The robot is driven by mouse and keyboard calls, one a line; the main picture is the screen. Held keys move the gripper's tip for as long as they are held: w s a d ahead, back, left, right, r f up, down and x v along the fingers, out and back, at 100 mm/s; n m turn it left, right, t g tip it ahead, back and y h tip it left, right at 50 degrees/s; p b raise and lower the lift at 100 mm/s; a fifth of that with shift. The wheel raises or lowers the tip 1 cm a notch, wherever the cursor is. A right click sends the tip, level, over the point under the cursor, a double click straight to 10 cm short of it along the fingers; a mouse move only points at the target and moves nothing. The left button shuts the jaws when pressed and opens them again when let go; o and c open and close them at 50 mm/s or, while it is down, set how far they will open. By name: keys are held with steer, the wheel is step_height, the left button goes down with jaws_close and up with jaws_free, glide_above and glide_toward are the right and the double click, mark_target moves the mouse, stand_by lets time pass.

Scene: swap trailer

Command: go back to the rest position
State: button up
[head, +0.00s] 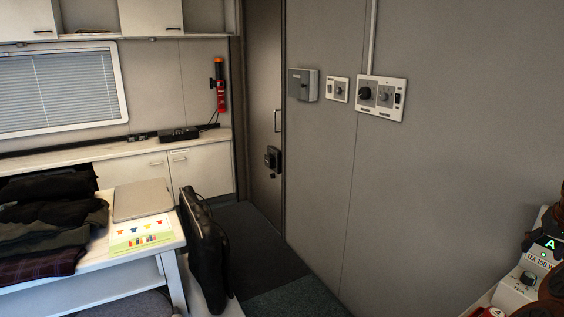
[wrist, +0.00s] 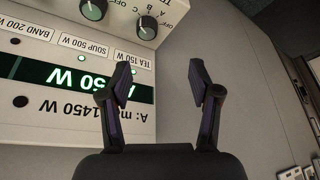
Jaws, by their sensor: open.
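In the wrist view my gripper (wrist: 163,85) is open, with nothing between its two dark fingers. Behind the left finger is a white panel device (wrist: 40,110), seen upside down, with black knobs and a lit green display strip; the labels include TEA 150 W, SOUP 500 W and 1450 W. I cannot tell whether the finger touches it. In the head view part of what looks like the same device (head: 515,292) shows at the lower right edge with a green A lit. My gripper is not clearly seen there.
A table (head: 95,268) with folded dark clothes (head: 45,225), a laptop (head: 143,200) and a colored card (head: 142,235) stands at the left. A black bag (head: 205,250) is beside it. Wall switch panels (head: 381,97) are on the grey wall. Floor (head: 285,290) is clear by the door (head: 263,120).

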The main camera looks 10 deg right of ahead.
steer(key=w+a+r+n+y, duration=0.1)
steer(key=w+a+n, duration=0.15)
steer(key=a, duration=0.65)
steer(key=w+a+r+n+y, duration=0.15)
steer(key=w+a, duration=0.25)
steer(key=a, duration=0.5)
steer(key=s+a+n+g+p, duration=0.1)
steer(key=s+a+n, duration=0.15)
steer(key=a, duration=1.55)
steer(key=s+a+f+g, duration=0.2)
steer(key=s+a+f, duration=0.1)
steer(key=s+a, duration=0.85)
steer(key=s+a+f+g, duration=0.1)
steer(key=s+a+f, duration=0.1)
steer(key=s, duration=0.6)
steer(key=s+a+f+g+p, duration=0.1)
steer(key=s+a+f, duration=0.2)
steer(key=s, duration=0.5)
steer(key=shift+f+n, duration=0.25)
steer(key=shift+n, duration=0.2)
